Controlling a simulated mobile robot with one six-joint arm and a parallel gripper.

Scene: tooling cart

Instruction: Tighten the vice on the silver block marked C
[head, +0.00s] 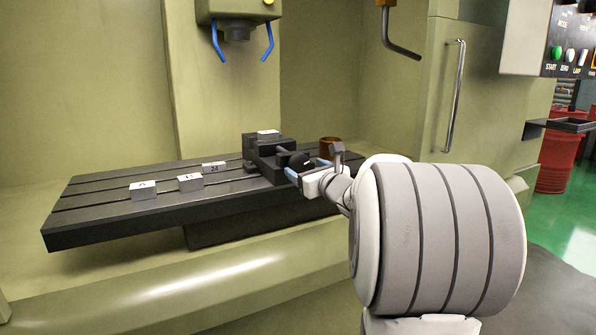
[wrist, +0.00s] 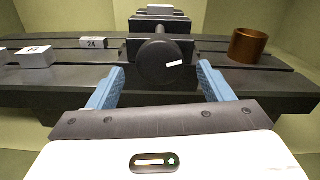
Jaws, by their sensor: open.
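The dark vice (head: 262,155) stands on the slotted machine table (head: 95,190). A silver block (head: 268,133) sits at the vice's far end, and it also shows in the wrist view (wrist: 160,10); its mark cannot be read. The vice's round black handle knob (wrist: 160,63), with a white mark, faces me. My gripper (wrist: 158,85) is open, with one blue finger on each side of the knob. Whether the fingers touch it cannot be told. In the head view my gripper (head: 302,168) is at the vice's near end.
Silver blocks marked A (head: 143,190), B (head: 190,182) and 24 (wrist: 94,43) lie on the table left of the vice. A copper-coloured ring or cup (wrist: 248,45) stands to its right. A spindle head (head: 237,12) with blue nozzles hangs above the table.

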